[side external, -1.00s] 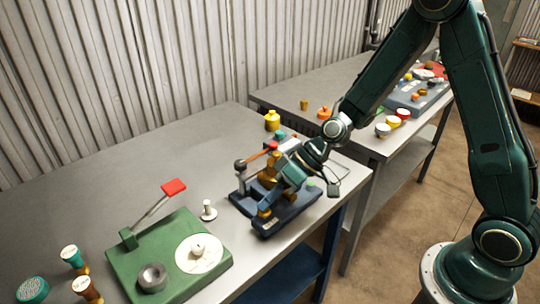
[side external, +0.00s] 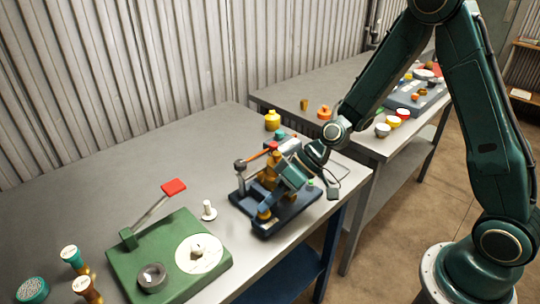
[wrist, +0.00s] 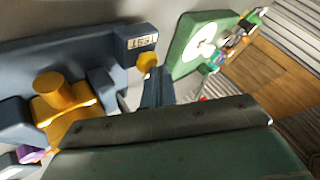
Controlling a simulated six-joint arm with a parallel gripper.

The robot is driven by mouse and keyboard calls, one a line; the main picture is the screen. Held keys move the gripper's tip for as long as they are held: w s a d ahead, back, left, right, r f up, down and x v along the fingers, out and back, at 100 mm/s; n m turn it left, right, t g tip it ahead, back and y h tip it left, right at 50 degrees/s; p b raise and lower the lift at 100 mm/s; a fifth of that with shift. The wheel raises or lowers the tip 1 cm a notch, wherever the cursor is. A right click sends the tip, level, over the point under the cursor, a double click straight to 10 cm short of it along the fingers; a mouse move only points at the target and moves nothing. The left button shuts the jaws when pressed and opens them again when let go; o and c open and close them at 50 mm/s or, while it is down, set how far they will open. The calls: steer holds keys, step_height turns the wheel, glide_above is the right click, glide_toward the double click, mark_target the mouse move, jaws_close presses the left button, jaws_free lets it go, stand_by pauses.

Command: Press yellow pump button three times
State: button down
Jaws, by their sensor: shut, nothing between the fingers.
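The dark blue pump unit (side external: 287,213) sits near the front edge of the near table. A small round yellow button (side external: 264,214) is at its near left end; it also shows in the wrist view (wrist: 148,61), beside a white "TEST" label (wrist: 142,41). My gripper (side external: 270,205) is shut and empty, tilted down toward the button. In the wrist view the shut fingers (wrist: 155,84) lie close to the button and partly overlap its outline. The side view suggests a small gap above the button, but I cannot tell contact for certain.
A brass-coloured fitting (wrist: 62,98) stands on the unit close to my gripper. A green base (side external: 140,262) with a red-handled lever (side external: 174,187) is to the left, with a white peg (side external: 208,209) between. A yellow bottle (side external: 272,120) stands behind. The table's back left is clear.

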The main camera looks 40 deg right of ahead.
steer(key=shift+r, duration=1.2)
steer(key=shift+r, duration=2.5)
stand_by(1.0)
step_height(320, 180, up, 4)
steer(key=shift+f, duration=0.1)
steer(key=shift+f, duration=0.15)
stand_by(0.4)
steer(key=shift+f, duration=4.3)
